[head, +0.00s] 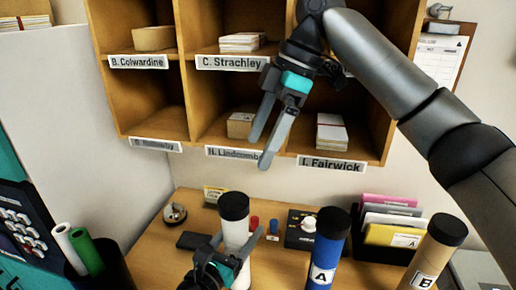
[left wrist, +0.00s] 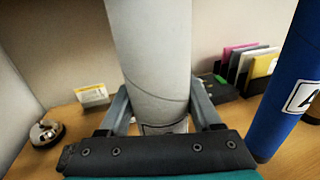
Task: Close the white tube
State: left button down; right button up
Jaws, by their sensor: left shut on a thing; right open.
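The white tube (head: 236,238) stands upright on the desk with a black cap (head: 233,206) on its top end. I cannot tell how far down the cap sits. My left gripper (head: 237,241) is shut on the tube's side, below the cap. In the left wrist view the white tube (left wrist: 150,60) rises between the two fingers, and its top is out of frame. My right gripper (head: 260,152) is open and empty, above the tube and in front of the shelf.
A blue tube A (head: 326,252) and a brown tube B (head: 433,255), both black-capped, stand to the right. A pigeonhole shelf (head: 190,95) hangs behind my right gripper. A bell (head: 174,213), a folder rack (head: 392,220) and small items are on the desk (head: 190,200).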

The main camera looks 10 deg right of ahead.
pick_arm(q)
grip_release()
dwell(0.3)
jog(key=b+v, duration=0.3)
jog(key=v, duration=1.2)
jog(key=shift+a, duration=0.1)
jog(key=shift+s+f, duration=0.1)
